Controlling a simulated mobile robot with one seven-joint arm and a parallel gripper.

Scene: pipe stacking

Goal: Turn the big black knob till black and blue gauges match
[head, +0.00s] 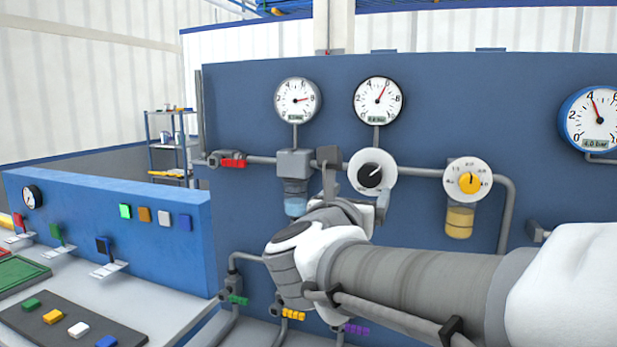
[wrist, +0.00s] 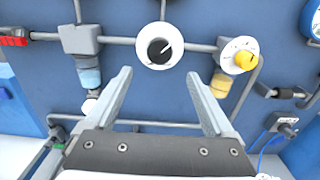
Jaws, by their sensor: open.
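The big black knob (head: 371,175) sits on a round white dial on the blue panel, with its white mark pointing up and right. In the wrist view the knob (wrist: 159,51) lies just beyond and between my fingertips. My gripper (wrist: 159,78) is open and empty, its fingers apart on either side and not touching the knob. In the head view my wrist partly hides the gripper. The black-rimmed gauge (head: 378,101) above the knob has its red needle a little right of the 4; its display is too small to read. The blue-rimmed gauge (head: 592,118) at right reads 4.0 bar, needle slightly left of upright.
A yellow knob (head: 469,183) on a white dial is right of the black one. Another gauge (head: 297,100) is at upper left. Grey pipes and a red valve handle (head: 233,160) run along the panel. A lower blue console (head: 110,220) stands at left.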

